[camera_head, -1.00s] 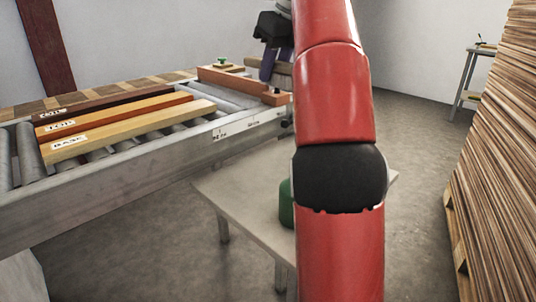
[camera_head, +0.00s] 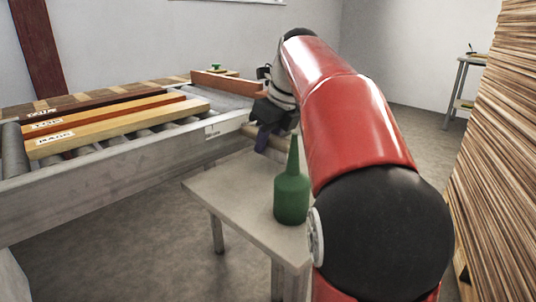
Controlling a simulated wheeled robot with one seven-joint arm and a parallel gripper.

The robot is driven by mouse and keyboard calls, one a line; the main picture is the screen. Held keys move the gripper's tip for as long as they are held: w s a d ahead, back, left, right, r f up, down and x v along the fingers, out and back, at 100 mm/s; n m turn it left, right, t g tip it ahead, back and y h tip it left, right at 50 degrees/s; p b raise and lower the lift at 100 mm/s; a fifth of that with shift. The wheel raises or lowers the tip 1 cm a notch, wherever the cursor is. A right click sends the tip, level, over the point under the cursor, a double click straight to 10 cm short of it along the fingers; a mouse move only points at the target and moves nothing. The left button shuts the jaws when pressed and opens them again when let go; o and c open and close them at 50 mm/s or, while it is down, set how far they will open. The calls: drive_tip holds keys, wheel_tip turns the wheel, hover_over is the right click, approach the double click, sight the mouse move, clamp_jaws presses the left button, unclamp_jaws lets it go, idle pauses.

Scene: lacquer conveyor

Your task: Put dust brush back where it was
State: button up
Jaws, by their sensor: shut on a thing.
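My gripper (camera_head: 263,138) is at the centre, by the right end of the conveyor, above the far part of the small grey table. Its black body and purple-blue fingers show small and partly behind my red arm. A tan, wood-coloured piece (camera_head: 249,130) shows at the fingers, apparently the dust brush held in them. Most of it is hidden by the gripper, and its bristles cannot be made out. I cannot tell whether it touches the table (camera_head: 225,195).
A green bottle with a pointed spout (camera_head: 291,197) stands on the table, close to my arm. The roller conveyor (camera_head: 105,175) carries labelled wooden bars (camera_head: 118,127). A reddish-brown block (camera_head: 226,82) lies at its far end. A tall wood stack (camera_head: 500,150) stands at right.

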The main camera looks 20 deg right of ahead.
drive_tip(key=shift+f, duration=1.25)
drive_tip(key=o, duration=0.9)
drive_tip(key=shift+f, duration=0.1)
drive_tip(key=shift+o, duration=0.2)
drive_tip(key=p+v, duration=0.2)
drive_tip(key=v, duration=0.9)
drive_tip(key=shift+w, duration=0.1)
drive_tip(key=shift+s+d+r+p, duration=0.1)
drive_tip(key=shift+s+r+p, duration=0.2)
drive_tip(key=shift+r, duration=0.25)
